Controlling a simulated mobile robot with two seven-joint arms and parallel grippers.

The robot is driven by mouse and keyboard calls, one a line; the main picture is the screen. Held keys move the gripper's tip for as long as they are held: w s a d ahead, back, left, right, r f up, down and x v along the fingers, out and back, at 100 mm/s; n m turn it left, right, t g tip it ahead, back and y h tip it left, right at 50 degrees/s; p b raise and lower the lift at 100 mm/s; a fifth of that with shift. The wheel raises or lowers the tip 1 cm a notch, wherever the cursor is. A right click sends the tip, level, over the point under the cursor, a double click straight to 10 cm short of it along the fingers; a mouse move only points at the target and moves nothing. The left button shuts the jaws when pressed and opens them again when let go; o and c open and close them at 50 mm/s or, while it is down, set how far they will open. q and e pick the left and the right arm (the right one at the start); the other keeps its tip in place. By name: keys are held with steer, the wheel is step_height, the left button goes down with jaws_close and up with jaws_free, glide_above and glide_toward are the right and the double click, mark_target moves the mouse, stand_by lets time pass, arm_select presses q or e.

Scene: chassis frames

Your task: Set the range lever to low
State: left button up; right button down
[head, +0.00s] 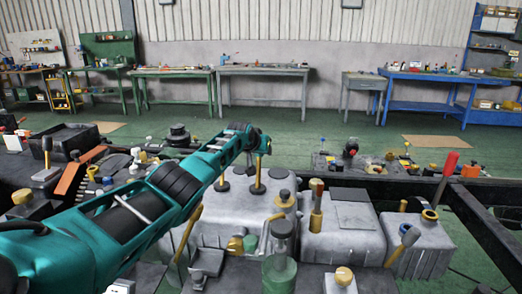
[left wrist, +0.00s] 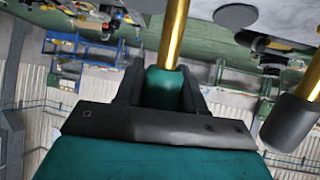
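My left arm reaches in from the left in the head view, with my left gripper (head: 258,146) over two gold-shafted levers on the grey housing (head: 225,222). In the left wrist view the dark fingers of my left gripper (left wrist: 162,82) sit close on both sides of a teal knob (left wrist: 160,90) on a gold lever shaft (left wrist: 175,35); they look shut on it. In the head view a gold lever (head: 257,176) rises into the gripper. The other lever (head: 222,180) stands just left of it. A dark-knobbed lever (left wrist: 290,122) is apart from the fingers. No label shows which is the range lever.
A brown-topped lever (head: 316,205) and a clear green-based cylinder (head: 280,262) are near the gripper's right. Workbenches (head: 262,72) line the far wall.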

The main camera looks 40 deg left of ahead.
arm_select(q)
steer(key=o, duration=0.3)
steer(key=shift+w, duration=0.1)
steer(key=shift+o, duration=0.2)
steer(key=shift+r, duration=0.1)
steer(key=shift+p+v, duration=1.1)
steer(key=shift+v, duration=0.15)
steer(key=v, duration=1)
